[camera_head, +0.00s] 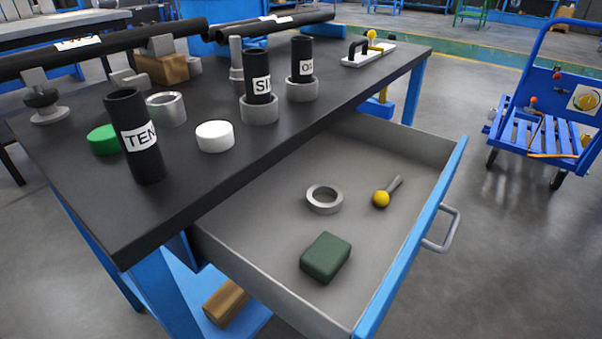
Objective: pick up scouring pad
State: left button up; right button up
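A dark green block (326,257), which looks like the scouring pad, lies flat in the open drawer (262,238) near its front left corner. Nothing covers it, and there is bare drawer floor around it. Neither of my grippers shows in the head view.
A grey ring (324,199) and a yellow-knobbed tool (382,198) lie in the drawer. The drawer has a blue front with a grey handle (443,229). The black tabletop (235,174) overhangs its back and carries labelled black tubes (136,137) and a white cap (215,136).

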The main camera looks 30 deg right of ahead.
aim_at(322, 258)
jog(key=l+z, duration=0.3)
jog(key=z, duration=0.3)
jog(key=j+z, duration=0.1)
jog(key=j, duration=0.25)
